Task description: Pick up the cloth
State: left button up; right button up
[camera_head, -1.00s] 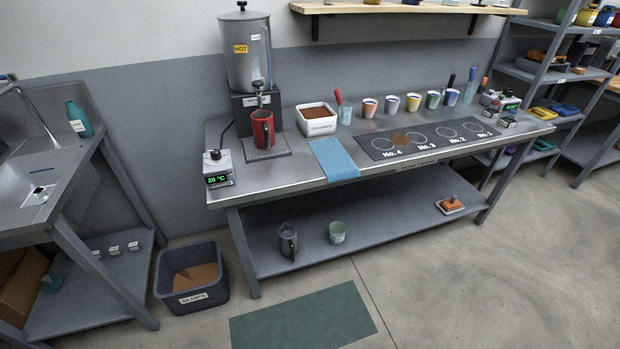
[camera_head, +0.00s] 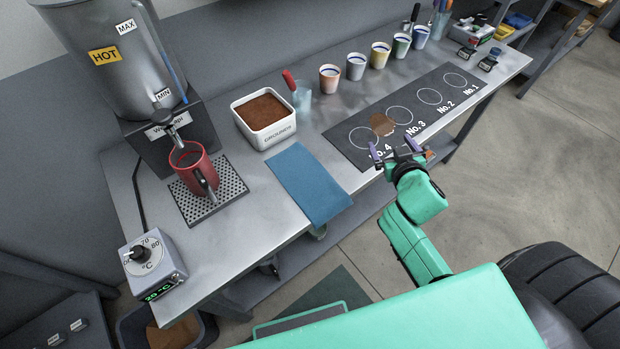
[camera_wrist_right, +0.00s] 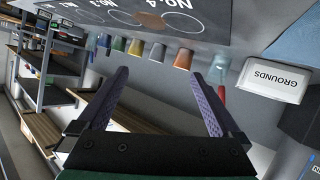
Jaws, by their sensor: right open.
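The blue cloth (camera_head: 308,186) lies flat on the steel table, its near end reaching the front edge. It sits right of the red mug and in front of the white grounds box. My right gripper (camera_head: 397,152) is open and empty, over the front edge of the black numbered mat, to the right of the cloth. In the right wrist view its two purple fingers (camera_wrist_right: 158,95) are spread with nothing between them, and part of the cloth (camera_wrist_right: 290,30) shows at the upper right. My left gripper is not in view.
The grounds box (camera_head: 264,118), the red mug (camera_head: 192,168) under the hot-water urn (camera_head: 110,60), and a temperature dial box (camera_head: 152,262) stand on the table. Several cups line the back. The black mat (camera_head: 345,140) has a brown spill (camera_head: 382,124). Bare steel surrounds the cloth.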

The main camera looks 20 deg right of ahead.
notch_tip(320, 180, up, 4)
jog(key=w+a+n+t+y, duration=0.3)
jog(key=n+g+y, duration=0.8)
jog(key=y, duration=0.2)
send_near(327, 188)
jog(key=shift+w+a+r, duration=1.1)
jog(key=shift+w, duration=0.05)
jog(key=shift+a+f+b, duration=0.2)
jog(key=shift+f+b, duration=0.1)
jog(key=shift+b, duration=0.1)
jog(key=b+x, duration=0.5)
jog(key=x, duration=0.1)
jog(key=shift+f, duration=0.1)
jog(key=shift+w+a+f, duration=0.15)
jog(key=shift+w+a, duration=0.3)
jog(key=shift+a, duration=0.15)
jog(key=shift+w+a+f, duration=0.15)
jog(key=shift+w+a, duration=0.3)
jog(key=shift+a, duration=0.1)
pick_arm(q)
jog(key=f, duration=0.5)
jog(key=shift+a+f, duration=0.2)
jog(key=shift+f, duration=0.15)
pick_arm(e)
jog(key=shift+w+a+f, duration=0.1)
jog(key=shift+a, duration=0.05)
